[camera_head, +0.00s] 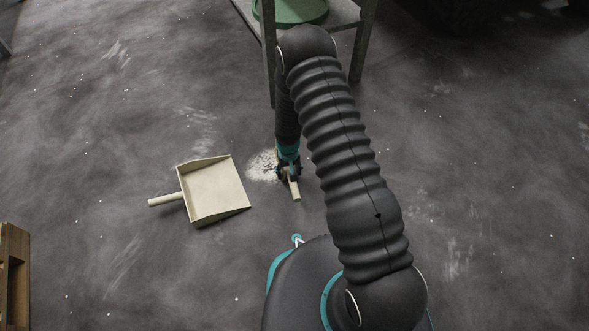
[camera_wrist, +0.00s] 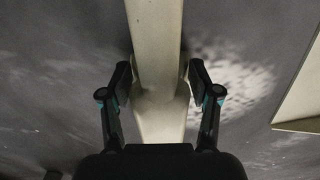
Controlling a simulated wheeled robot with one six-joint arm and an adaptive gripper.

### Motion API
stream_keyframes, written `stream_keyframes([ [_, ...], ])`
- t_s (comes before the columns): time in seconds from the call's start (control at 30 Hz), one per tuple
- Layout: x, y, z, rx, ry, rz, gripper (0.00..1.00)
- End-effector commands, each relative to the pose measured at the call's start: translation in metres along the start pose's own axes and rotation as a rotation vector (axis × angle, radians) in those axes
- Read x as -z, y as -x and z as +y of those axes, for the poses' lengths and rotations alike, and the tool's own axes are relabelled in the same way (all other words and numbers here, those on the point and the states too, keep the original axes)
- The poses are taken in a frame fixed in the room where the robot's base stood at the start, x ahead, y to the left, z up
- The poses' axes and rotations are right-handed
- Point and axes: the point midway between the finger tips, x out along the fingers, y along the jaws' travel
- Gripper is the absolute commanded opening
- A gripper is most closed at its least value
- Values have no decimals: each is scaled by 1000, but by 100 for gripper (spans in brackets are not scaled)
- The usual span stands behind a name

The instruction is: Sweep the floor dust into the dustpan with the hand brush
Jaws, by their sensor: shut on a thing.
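My gripper (camera_head: 288,170) points down at the floor and is shut on the hand brush (camera_head: 295,189), a pale beige tool. In the wrist view the brush (camera_wrist: 155,40) runs between my two fingers (camera_wrist: 160,82). Its bristles cannot be made out. A pale patch of floor dust (camera_head: 261,166) lies just left of my gripper in the head view; my arm may hide part of it. The dust (camera_wrist: 235,75) is right of the brush in the wrist view. The beige dustpan (camera_head: 214,190) lies left of the dust, its handle pointing left. Its edge (camera_wrist: 302,112) shows in the wrist view.
A grey-green stand (camera_head: 343,15) bearing a green round thing (camera_head: 295,10) is behind my arm at the top. A wooden box-like object (camera_head: 14,270) is at the lower left. The dark floor has scattered pale specks and is open left and right.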

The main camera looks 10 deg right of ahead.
Motion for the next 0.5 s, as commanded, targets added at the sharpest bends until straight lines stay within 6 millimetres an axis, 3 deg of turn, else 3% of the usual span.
stream_keyframes([
  [0.5,-8,0,-40,0,2,1,34],
])
